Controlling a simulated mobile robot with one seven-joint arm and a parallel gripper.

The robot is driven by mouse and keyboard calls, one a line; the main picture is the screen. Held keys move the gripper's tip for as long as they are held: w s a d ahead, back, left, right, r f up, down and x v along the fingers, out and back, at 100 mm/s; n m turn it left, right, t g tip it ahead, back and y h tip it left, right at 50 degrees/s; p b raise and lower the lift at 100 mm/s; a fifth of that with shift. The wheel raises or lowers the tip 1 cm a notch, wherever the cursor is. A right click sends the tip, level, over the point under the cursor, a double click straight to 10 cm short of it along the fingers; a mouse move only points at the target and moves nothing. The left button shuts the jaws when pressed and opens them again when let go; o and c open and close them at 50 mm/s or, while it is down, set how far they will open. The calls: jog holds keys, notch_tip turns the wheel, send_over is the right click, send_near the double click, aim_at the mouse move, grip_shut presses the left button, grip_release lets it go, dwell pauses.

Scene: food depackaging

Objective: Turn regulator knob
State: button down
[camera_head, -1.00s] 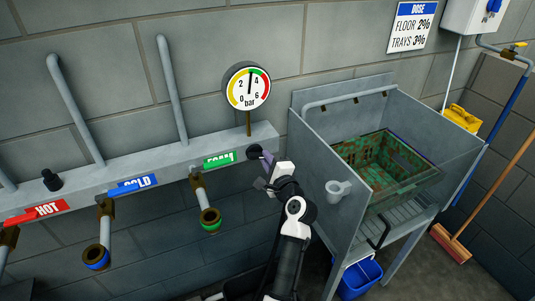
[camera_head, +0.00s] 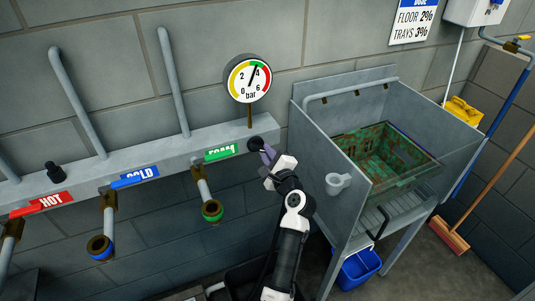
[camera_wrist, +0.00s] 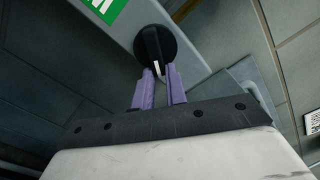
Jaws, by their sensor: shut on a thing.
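The black round regulator knob (camera_head: 255,143) sits on the front of the grey manifold beam, right of the green FOAM label. In the wrist view the knob (camera_wrist: 156,46) shows a raised grip bar with a white mark at its lower end. My gripper (camera_head: 267,153) is at the knob; in the wrist view its two purple fingers (camera_wrist: 159,75) are shut on the lower end of the grip bar, one on each side. The pressure gauge (camera_head: 248,78) stands above the knob, its needle pointing up and slightly right, near the 4 and the green band.
Hose outlets hang below the HOT (camera_head: 41,205), COLD (camera_head: 136,177) and FOAM (camera_head: 221,152) labels. A grey wash sink (camera_head: 308,125) with a dirty green crate (camera_head: 418,171) stands close to the right of my arm. A blue bin (camera_head: 361,269) is under it.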

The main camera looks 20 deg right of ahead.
jog(key=c, duration=1.4)
grip_release()
jog(key=shift+c, duration=0.2)
jog(key=s+b, duration=0.4)
jog(key=s, duration=0.9)
jog(key=shift+s+d, duration=0.25)
jog(key=shift+s, duration=0.15)
